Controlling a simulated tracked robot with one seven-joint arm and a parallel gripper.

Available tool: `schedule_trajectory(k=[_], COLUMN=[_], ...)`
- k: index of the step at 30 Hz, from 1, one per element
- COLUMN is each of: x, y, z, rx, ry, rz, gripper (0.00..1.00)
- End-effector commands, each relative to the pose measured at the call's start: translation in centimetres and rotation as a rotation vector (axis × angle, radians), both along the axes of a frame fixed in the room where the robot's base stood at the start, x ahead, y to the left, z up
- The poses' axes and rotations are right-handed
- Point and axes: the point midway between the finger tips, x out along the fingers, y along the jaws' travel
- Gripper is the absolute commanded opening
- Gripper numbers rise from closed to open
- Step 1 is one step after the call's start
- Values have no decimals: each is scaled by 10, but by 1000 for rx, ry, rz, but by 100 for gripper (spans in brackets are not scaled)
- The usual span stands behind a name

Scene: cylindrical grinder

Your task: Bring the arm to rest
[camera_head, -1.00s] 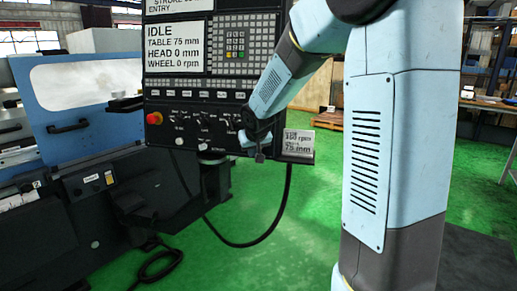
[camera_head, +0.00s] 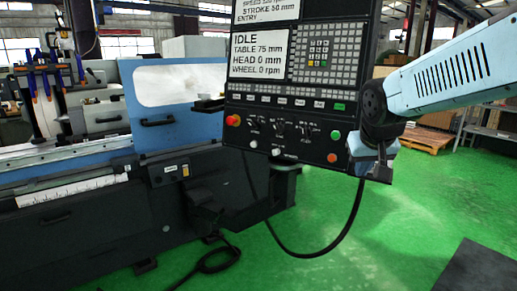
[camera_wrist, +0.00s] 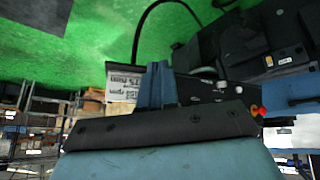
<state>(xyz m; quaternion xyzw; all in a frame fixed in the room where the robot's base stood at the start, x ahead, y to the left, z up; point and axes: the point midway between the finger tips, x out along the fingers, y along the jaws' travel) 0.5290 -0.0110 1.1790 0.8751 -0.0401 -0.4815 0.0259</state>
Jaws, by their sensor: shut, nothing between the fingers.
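My arm (camera_head: 440,80) reaches in from the right edge of the head view, its light-blue link sloping down to a dark joint. My gripper (camera_head: 378,174) hangs below that joint, pointing down, in front of or beside the lower right corner of the control panel (camera_head: 262,109). I cannot tell whether it touches the panel. In the wrist view my gripper (camera_wrist: 158,72) shows as two blue-grey fingers close together, shut and empty. A white card (camera_wrist: 122,86) with printed figures shows just left of the fingers; in the head view it is hidden.
The grinder (camera_head: 95,205) with its blue door (camera_head: 175,100) fills the left. A black cable (camera_head: 335,243) loops below the panel over clear green floor (camera_head: 390,225). A pallet (camera_head: 427,138) and shelving (camera_head: 480,118) stand at the back right.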

Motion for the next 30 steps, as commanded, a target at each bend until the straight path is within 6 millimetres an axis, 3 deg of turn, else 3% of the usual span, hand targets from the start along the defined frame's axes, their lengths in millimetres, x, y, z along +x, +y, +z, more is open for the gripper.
schedule_trajectory(k=[6,13,18,30], x=[-69,-121,-137,-138], y=[3,8,10,11], z=[5,0,-3,-3], rx=[35,72,85,85], ry=[30,62,72,73], rz=[9,31,41,42], gripper=[0,0,0,0])
